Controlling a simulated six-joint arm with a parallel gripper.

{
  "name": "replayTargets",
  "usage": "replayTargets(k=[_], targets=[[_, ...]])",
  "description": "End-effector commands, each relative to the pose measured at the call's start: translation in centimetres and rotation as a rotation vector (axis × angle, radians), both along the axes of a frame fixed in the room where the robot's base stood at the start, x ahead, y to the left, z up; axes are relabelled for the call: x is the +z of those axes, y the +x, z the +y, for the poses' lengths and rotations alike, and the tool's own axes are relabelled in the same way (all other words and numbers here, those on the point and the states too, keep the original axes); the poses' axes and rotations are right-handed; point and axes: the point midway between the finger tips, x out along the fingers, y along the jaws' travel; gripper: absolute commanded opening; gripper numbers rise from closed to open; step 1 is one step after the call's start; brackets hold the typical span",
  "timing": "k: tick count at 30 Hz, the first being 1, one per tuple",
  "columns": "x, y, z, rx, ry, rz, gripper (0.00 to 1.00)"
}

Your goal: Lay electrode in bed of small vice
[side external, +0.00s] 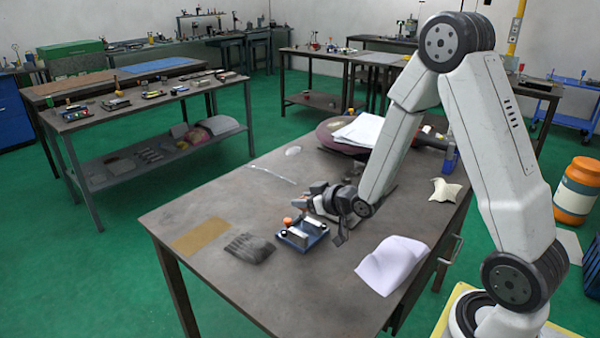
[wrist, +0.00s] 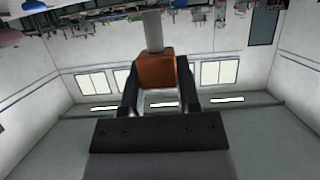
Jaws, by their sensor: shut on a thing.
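The electrode is an orange block (wrist: 156,70) with a grey cylindrical rod (wrist: 153,31) standing out of its far end. My gripper (wrist: 158,78) is shut on the orange block, one black finger on each side, and the rod points away from the palm. In the side view my gripper (side external: 316,200) is low over the table, just behind the small vice, pointing left. The small vice (side external: 302,236) has a blue base and pale upright jaws. An orange spot (side external: 288,221) shows at its back left; I cannot tell what it belongs to. The wrist view does not show the vice.
The vice stands on a brown worktable (side external: 200,215). A dark ribbed pad (side external: 249,248) lies left of it, and a white cloth (side external: 392,265) to its right in front. Papers (side external: 368,130) lie behind my gripper, and a small cream bag (side external: 445,189) at the right edge.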

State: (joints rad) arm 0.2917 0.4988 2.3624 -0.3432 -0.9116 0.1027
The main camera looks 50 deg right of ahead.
Motion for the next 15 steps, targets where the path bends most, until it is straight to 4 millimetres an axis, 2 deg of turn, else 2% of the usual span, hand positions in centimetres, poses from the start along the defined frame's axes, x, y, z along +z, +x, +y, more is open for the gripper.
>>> replayTargets(k=[15], targets=[[-3.7, 0.0, 0.0, 0.000, 0.000, 0.000, 0.00]])
